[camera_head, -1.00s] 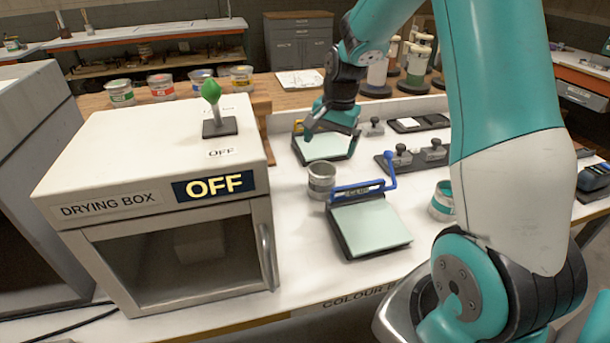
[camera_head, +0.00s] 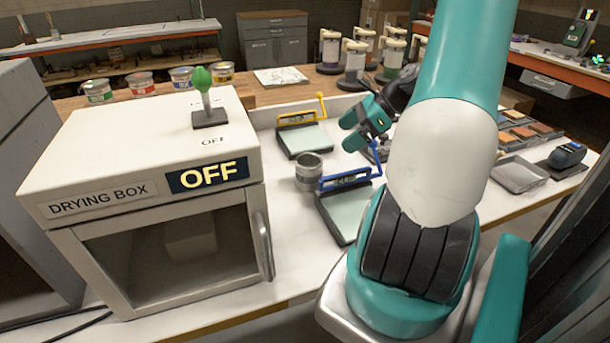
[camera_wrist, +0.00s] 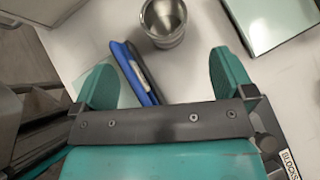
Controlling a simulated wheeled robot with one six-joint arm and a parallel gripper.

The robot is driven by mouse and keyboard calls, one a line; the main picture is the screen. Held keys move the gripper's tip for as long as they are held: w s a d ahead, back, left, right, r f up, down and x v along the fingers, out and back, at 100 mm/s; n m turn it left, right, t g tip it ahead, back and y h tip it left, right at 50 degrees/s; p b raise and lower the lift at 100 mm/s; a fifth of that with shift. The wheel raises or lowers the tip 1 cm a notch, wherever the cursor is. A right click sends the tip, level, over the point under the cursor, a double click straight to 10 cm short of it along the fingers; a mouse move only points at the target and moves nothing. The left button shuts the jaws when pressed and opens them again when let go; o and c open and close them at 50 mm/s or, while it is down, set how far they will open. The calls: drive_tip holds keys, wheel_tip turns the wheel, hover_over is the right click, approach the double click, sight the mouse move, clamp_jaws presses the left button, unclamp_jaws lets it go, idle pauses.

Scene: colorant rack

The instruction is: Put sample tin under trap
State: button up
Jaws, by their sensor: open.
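A plain open metal tin (camera_head: 308,172), likely the sample tin, stands upright on the white bench between the drying box and a blue-clipped board. In the wrist view the tin (camera_wrist: 164,22) is at the top, beyond my fingertips, and its inside looks empty. My gripper (camera_head: 352,131) is open and empty above the bench, right of the tin. Its teal fingers (camera_wrist: 165,78) are wide apart in the wrist view, with the blue clip (camera_wrist: 137,72) below and between them. I cannot tell which thing is the trap.
The drying box (camera_head: 150,190), marked OFF, fills the left. A blue-clipped board (camera_head: 340,215) and a yellow-clipped board (camera_head: 303,141) lie near the tin. Colorant canisters (camera_head: 355,62) stand behind. A grey tray (camera_head: 520,175) is right. My arm hides part of the bench.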

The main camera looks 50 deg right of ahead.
sight(309, 160)
drive_tip(key=x, duration=0.8)
drive_tip(key=shift+p, duration=0.3)
drive_tip(key=x, duration=0.1)
drive_tip(key=p+x, duration=0.1)
drive_tip(key=x, duration=0.3)
drive_tip(key=shift+w+d, duration=0.1)
drive_tip(key=shift+d, duration=0.2)
drive_tip(key=c, duration=0.9)
drive_tip(key=shift+r, duration=0.1)
drive_tip(key=shift+c, duration=0.2)
